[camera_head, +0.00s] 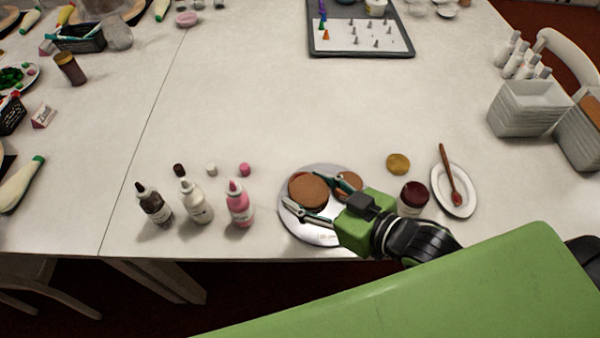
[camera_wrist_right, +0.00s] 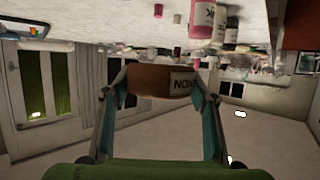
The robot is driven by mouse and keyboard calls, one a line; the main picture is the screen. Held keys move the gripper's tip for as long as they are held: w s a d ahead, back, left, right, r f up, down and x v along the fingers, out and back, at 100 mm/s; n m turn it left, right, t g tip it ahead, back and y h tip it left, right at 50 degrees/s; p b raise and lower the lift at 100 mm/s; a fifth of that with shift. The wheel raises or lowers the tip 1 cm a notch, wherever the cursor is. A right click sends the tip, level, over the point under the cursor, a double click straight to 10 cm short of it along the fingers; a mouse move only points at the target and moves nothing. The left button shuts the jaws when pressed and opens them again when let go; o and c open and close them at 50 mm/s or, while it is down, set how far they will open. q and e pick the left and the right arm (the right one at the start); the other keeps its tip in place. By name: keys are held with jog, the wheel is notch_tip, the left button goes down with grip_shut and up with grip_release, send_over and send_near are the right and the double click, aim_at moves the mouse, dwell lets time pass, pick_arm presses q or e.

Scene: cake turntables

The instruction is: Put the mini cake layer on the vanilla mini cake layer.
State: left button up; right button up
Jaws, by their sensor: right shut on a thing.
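A brown round mini cake layer (camera_head: 308,187) is between the fingertips of my right gripper (camera_head: 306,192), which is shut on it. In the right wrist view the held layer (camera_wrist_right: 150,80) shows from the side, between both fingers, with a white printed label. It is over the left part of a round silver plate (camera_head: 310,232). A second, smaller-looking brown round layer (camera_head: 349,181) shows at the plate's right side, partly hidden by a finger. I cannot tell which layer is vanilla, nor the held layer's height. My left gripper is not in view.
Brown, white and pink bottles (camera_head: 239,206) stand left of the plate. A dark red jar (camera_head: 413,195), its golden lid (camera_head: 398,163) and a white dish (camera_head: 466,201) with a spoon are on the right. A grey tray (camera_head: 360,53) stands at the back. The table's middle is clear.

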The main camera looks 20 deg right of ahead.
jog(key=shift+w+d+f+b, duration=0.25)
jog(key=shift+w+f+b, duration=0.5)
jog(key=shift+w+f, duration=0.15)
jog(key=w+f, duration=0.2)
jog(key=w, duration=0.1)
jog(key=w+d+f, duration=0.1)
jog(key=w+f, duration=0.1)
jog(key=w, duration=0.1)
jog(key=w+f, duration=0.2)
jog(key=shift+w+d+f+p, duration=0.1)
jog(key=shift+w+d+p, duration=0.25)
jog(key=shift+w+d, duration=0.05)
jog(key=shift+w+f, duration=0.2)
jog(key=f, duration=0.3)
jog(key=shift+w, duration=0.3)
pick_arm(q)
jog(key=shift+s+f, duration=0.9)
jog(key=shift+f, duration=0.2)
pick_arm(e)
jog(key=shift+f, duration=0.45)
jog(key=o, duration=1.1)
jog(key=shift+d+f, duration=0.1)
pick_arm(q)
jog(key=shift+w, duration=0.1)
